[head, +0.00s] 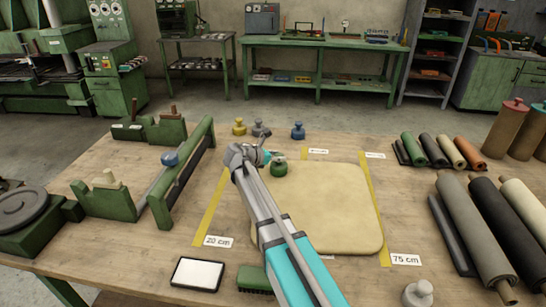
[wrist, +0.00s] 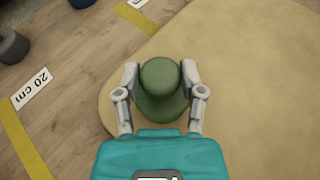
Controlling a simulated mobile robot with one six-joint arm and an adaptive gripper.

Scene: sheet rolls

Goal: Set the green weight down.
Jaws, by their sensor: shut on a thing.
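The green weight (head: 279,168) is a squat knobbed piece near the far left corner of the tan sheet (head: 340,215). In the wrist view the green weight (wrist: 161,90) stands between both fingers, over the sheet (wrist: 240,110) close to its rounded corner. My gripper (head: 268,158) is shut on the weight's upper part, with one finger on each side; the fingers also show in the wrist view (wrist: 160,80). I cannot tell whether the weight's base touches the sheet.
Yellow (head: 239,126), grey (head: 261,129) and blue (head: 298,130) weights stand behind the sheet. Yellow tape strips (head: 212,205) with labels flank it. A brush (head: 254,280) and white-faced tablet (head: 198,274) lie in front. Rolls (head: 475,225) lie at right; a green-framed device (head: 180,175) stands at left.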

